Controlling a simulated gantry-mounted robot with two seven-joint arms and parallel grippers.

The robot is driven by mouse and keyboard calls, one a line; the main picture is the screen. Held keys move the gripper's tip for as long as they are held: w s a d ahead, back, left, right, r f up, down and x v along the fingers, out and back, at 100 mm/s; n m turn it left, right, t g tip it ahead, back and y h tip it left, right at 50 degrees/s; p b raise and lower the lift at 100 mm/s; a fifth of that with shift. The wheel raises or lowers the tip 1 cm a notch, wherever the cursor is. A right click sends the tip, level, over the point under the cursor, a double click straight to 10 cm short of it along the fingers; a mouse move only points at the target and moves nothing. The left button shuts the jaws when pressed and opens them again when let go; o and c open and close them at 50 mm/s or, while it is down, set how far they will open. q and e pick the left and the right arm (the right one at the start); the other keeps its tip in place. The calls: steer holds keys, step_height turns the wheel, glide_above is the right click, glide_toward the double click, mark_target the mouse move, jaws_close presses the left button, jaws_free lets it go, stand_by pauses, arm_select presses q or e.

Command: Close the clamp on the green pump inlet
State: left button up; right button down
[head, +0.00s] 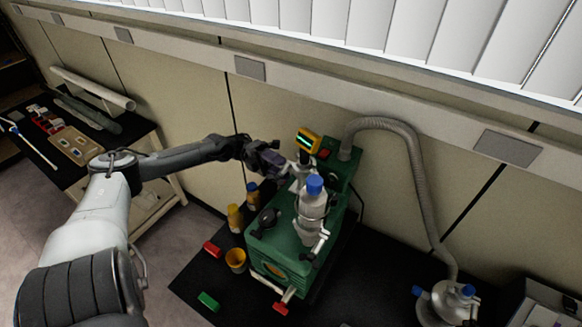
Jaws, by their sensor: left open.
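The green pump (283,249) stands on the black bench. Metal inlet fittings (299,175) rise from its top, behind a clear bottle with a blue cap (313,203). The clamp on the inlet is too small and partly hidden, so I cannot tell whether it is open or shut. My left arm reaches in from the left, and my left gripper (283,164) is open right beside the inlet fittings, left of the yellow gauge (308,140). I cannot tell whether its fingers touch the fittings. My right gripper is not in view.
A wall is behind.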

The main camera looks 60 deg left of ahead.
mark_target(282, 169)
arm_select(q)
steer(key=shift+p+x, duration=0.45)
steer(key=shift+x, duration=1.7)
steer(key=shift+c, duration=0.4)
jaws_close()
